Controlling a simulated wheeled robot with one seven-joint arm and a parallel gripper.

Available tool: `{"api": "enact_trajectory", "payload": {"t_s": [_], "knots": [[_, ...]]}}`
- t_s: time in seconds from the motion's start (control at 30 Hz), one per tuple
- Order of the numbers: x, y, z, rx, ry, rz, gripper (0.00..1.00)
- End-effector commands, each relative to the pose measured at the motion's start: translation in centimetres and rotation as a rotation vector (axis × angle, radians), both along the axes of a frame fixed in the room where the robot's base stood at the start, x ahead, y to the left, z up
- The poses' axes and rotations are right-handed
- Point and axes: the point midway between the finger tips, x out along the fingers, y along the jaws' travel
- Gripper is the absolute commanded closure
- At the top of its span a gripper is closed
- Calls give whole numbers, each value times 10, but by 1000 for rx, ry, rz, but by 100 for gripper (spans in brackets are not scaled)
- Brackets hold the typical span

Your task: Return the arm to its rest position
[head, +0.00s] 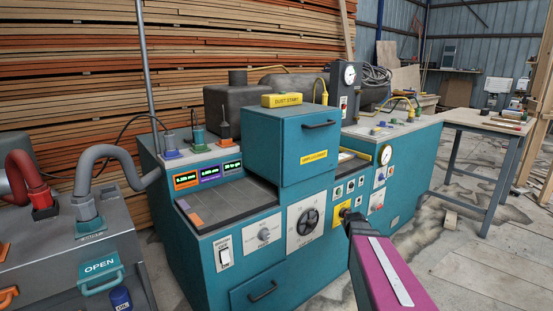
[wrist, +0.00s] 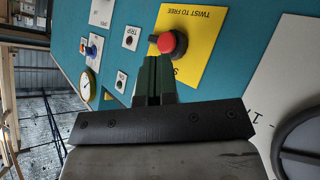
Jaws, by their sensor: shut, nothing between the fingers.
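My arm (head: 385,265) is magenta and reaches in from the lower right of the head view, towards the front of the teal machine (head: 225,255). My gripper (head: 349,217) is at its far end, close to a yellow plate (head: 338,210) on the machine. In the wrist view my gripper's dark green fingers (wrist: 153,70) are shut with nothing between them. Just beyond their tips is a red mushroom button (wrist: 172,44) on the yellow plate (wrist: 205,42), marked TWIST TO FREE. I cannot tell whether the fingertips touch the button.
A round dial (head: 306,221) is on the machine's front, left of my gripper. A gauge (head: 385,154) and small buttons are to the right. A grey unit with hoses (head: 88,220) stands at the left, a workbench (head: 490,125) at the right. Floor at the lower right is open.

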Motion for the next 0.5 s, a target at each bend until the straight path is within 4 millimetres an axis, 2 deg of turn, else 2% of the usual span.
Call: {"api": "enact_trajectory", "payload": {"t_s": [0.03,0.23,0.4,0.5], "knots": [[-22,17,-8,47,74,-20,100],[-102,76,-40,223,401,-116,100],[-173,121,-53,331,667,-187,100],[-205,139,-54,366,785,-216,100]]}}
